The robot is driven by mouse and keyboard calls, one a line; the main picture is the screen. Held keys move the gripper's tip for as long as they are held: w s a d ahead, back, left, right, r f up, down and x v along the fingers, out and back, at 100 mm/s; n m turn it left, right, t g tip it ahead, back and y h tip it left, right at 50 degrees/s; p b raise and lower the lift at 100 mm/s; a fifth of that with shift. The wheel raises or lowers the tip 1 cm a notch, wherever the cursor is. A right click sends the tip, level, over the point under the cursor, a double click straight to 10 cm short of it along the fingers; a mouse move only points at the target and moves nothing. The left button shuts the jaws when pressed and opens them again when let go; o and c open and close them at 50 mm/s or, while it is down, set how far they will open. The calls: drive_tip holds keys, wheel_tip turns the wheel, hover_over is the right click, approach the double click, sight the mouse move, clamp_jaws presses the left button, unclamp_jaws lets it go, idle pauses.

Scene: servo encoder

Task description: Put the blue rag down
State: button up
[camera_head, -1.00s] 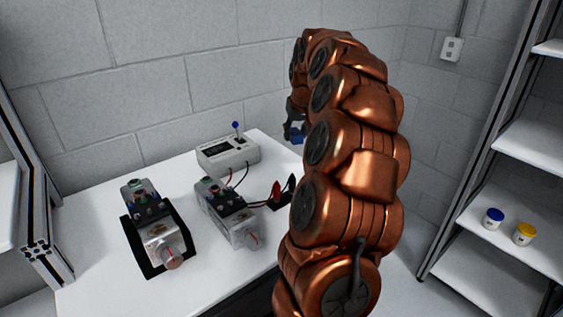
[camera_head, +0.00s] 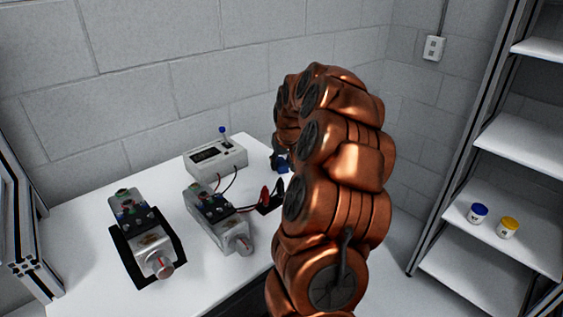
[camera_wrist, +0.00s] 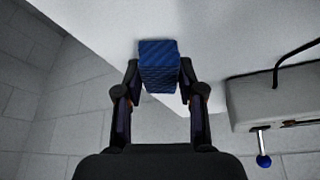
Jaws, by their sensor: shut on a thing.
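The blue rag (camera_wrist: 159,66) is a folded blue block between the fingertips of my gripper (camera_wrist: 160,82) in the wrist view. My gripper is shut on it. The rag is close to the white table top (camera_wrist: 215,30); I cannot tell whether it touches it. In the head view, the rag (camera_head: 284,166) shows as a small blue patch at the table's right rear edge, left of my arm. My arm hides most of the gripper there.
A white meter box (camera_head: 216,158) with a blue-knobbed lever stands left of the rag. Two servo units (camera_head: 143,232) (camera_head: 217,215) and red and black clips (camera_head: 268,197) are on the table. Shelves at right hold a blue-lidded jar (camera_head: 478,212) and a yellow-lidded jar (camera_head: 508,227).

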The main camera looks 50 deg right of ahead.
drive_tip(key=shift+f, duration=0.25)
drive_tip(key=shift+f, duration=0.2)
drive_tip(key=o, duration=1)
drive_tip(key=shift+r, duration=0.15)
drive_tip(key=shift+r, duration=0.2)
drive_tip(key=b+v, duration=0.2)
drive_tip(key=v, duration=0.9)
drive_tip(key=shift+s+r, duration=0.2)
drive_tip(key=shift+r, duration=0.15)
drive_tip(key=shift+a, duration=0.15)
